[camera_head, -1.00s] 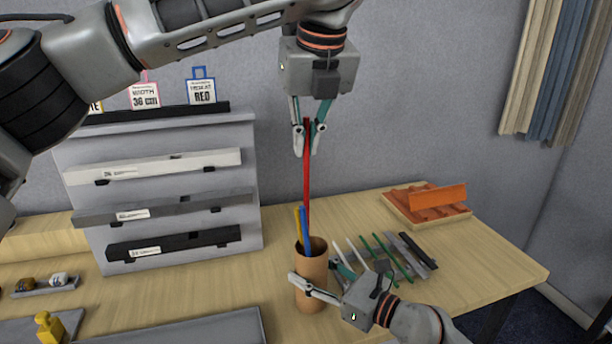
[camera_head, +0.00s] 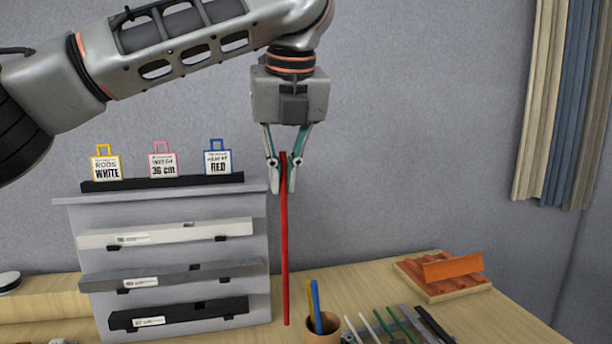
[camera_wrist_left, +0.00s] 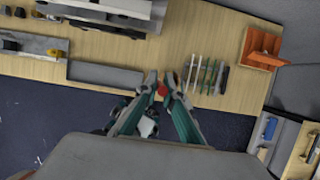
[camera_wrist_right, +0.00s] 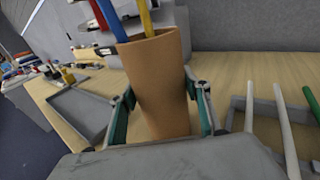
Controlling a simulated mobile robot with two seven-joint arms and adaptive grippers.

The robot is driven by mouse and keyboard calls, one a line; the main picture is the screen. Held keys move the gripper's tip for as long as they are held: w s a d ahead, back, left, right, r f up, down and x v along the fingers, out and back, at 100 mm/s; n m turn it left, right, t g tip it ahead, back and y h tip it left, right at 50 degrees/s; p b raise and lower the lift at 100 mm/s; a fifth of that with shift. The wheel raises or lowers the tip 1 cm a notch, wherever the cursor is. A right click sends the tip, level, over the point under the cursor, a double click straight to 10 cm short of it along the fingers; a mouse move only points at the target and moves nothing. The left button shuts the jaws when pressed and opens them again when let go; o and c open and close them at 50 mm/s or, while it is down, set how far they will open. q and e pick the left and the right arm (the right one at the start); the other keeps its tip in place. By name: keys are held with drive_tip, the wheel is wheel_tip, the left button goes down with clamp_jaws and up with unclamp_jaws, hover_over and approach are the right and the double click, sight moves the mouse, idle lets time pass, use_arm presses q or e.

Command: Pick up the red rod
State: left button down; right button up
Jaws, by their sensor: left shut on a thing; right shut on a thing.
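The red rod (camera_head: 284,240) hangs upright in my left gripper (camera_head: 281,180), which is shut on its top end. Its lower end is clear of the cup, to the cup's left in the head view. In the left wrist view the rod shows end-on as a red dot (camera_wrist_left: 162,90) between the fingers. The brown cup (camera_head: 321,330) stands with a blue rod (camera_head: 316,305) and a yellow rod (camera_head: 309,300) in it. My right gripper (camera_wrist_right: 160,110) is shut around the cup in the right wrist view; it is out of the head view.
A rack (camera_head: 175,262) with white, grey and black bars stands left of the rod, signs on top. Several white, green and dark rods (camera_head: 400,322) lie right of the cup. An orange tray (camera_head: 444,278) sits at the table's far right.

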use_arm(q)
drive_tip(key=s+a, duration=0.3)
drive_tip(key=a, duration=0.8)
drive_tip(key=shift+s+a, duration=0.2)
drive_tip(key=shift+s, duration=0.15)
use_arm(e)
drive_tip(key=o, duration=1.2)
drive_tip(key=v, duration=1.2)
drive_tip(key=shift+s, duration=0.1)
